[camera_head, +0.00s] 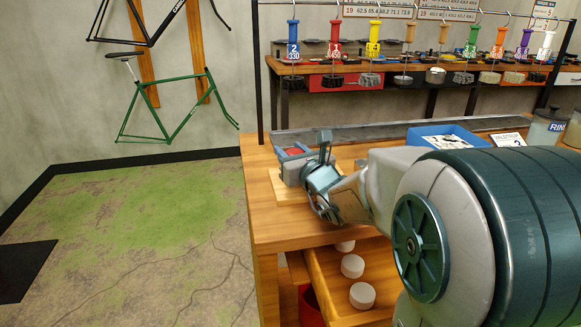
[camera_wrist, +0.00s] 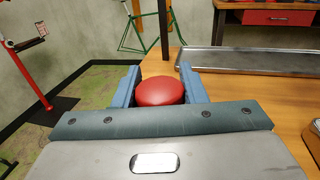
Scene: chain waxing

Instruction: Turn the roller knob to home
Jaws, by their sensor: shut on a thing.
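The roller knob is a round red cap (camera_wrist: 160,91). In the wrist view it sits between the two blue fingers of my gripper (camera_wrist: 159,72), which is shut on it. In the head view my gripper (camera_head: 303,152) is at the back left of the wooden bench (camera_head: 258,195), and a bit of the red knob (camera_head: 294,151) shows beside its fingers. A pale wooden base (camera_head: 290,192) lies under the knob's unit. My gripper and wrist hide most of the unit, and I see no mark for home.
A long grey tray (camera_wrist: 250,62) lies along the bench's back, also seen in the head view (camera_head: 375,132). A blue box (camera_head: 418,135) stands right of centre. An open drawer with white pucks (camera_head: 352,266) juts out below. Coloured hanging tools (camera_head: 333,40) line the back.

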